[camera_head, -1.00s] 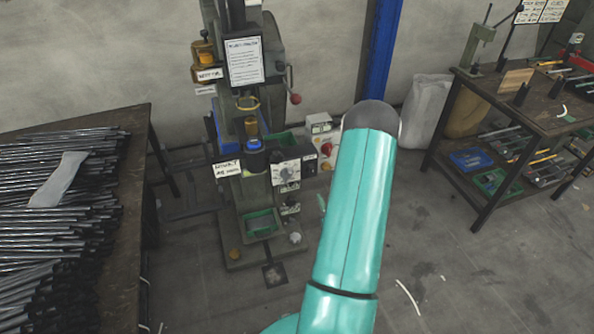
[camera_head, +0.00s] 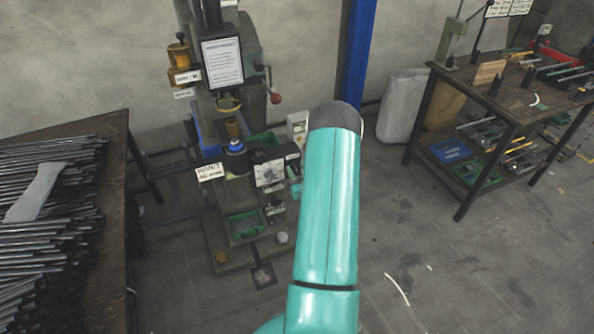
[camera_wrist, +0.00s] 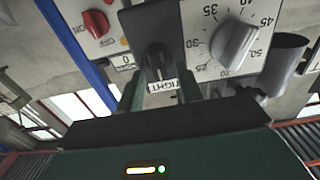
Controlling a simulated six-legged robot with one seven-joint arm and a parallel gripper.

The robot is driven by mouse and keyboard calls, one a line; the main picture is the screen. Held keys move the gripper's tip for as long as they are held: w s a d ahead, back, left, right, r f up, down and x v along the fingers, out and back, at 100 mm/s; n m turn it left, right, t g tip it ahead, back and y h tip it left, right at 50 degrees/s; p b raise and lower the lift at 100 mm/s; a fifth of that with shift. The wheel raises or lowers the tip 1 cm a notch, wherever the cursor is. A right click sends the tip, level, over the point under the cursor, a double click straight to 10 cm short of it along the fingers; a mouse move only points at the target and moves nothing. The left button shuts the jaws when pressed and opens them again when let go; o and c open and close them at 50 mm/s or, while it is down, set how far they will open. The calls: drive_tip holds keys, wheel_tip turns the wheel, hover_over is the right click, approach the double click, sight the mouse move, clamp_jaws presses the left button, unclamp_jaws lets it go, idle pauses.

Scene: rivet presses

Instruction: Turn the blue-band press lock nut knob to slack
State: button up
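The press (camera_head: 224,75) with a blue band (camera_head: 236,146) stands left of my teal arm in the head view. My gripper (camera_wrist: 161,80) is open, with two green fingers apart, one to each side of the knob's lower end in the picture. I cannot tell whether the fingers touch the knob. In the head view, the gripper is mostly hidden behind my arm and the knob cannot be made out.
A grey dial knob (camera_wrist: 235,43) with a number scale sits close right of the black knob. A red switch (camera_wrist: 97,23) is at upper left. A table with metal rods (camera_head: 62,230) stands left, and a workbench (camera_head: 520,98) stands right. Floor between is mostly clear.

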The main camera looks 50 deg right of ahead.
drive_tip(key=shift+w, duration=0.2)
clamp_jaws()
